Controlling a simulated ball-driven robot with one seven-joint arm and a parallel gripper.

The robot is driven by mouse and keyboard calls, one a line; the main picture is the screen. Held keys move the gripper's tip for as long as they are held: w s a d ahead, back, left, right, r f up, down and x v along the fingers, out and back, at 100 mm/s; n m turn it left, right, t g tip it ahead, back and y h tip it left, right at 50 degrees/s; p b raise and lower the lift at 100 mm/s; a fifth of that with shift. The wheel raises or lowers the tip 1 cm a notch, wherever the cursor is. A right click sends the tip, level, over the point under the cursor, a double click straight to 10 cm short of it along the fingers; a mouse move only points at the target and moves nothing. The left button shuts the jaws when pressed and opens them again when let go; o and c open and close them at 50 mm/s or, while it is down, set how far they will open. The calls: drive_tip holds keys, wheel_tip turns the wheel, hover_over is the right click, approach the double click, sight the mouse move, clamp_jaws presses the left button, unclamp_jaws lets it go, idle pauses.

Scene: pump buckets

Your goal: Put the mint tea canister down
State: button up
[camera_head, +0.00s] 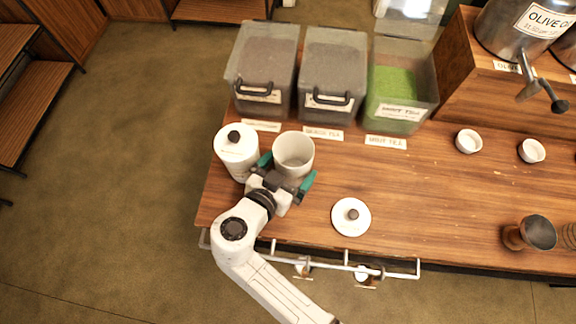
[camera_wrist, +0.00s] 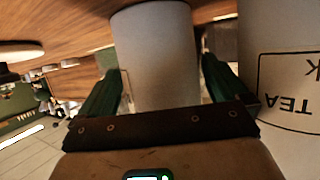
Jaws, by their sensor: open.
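A white open-topped canister (camera_head: 293,150) stands upright on the wooden counter. Its label is hidden, so I cannot read whether it is the mint tea canister. My gripper (camera_head: 286,171) is open, with its green fingers on either side of this canister. In the wrist view the canister (camera_wrist: 158,55) shows between the fingers, and I cannot tell whether either finger touches it. A white lid with a dark knob (camera_head: 351,216) lies on the counter to the right.
A lidded white canister (camera_head: 236,152) stands close on the left; its label in the wrist view (camera_wrist: 290,90) reads "TEA" and a "K". Behind are two lidded bins (camera_head: 333,75) and an open mint tea bin (camera_head: 402,95) with green contents. Small white bowls (camera_head: 468,141) are right.

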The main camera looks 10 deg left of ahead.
drive_tip(key=shift+r, duration=0.1)
drive_tip(key=shift+s+a+r, duration=0.1)
drive_tip(key=b+v, duration=0.1)
drive_tip(key=v, duration=1)
drive_tip(key=shift+s+a+b, duration=0.15)
drive_tip(key=shift+s+b, duration=0.2)
idle(0.8)
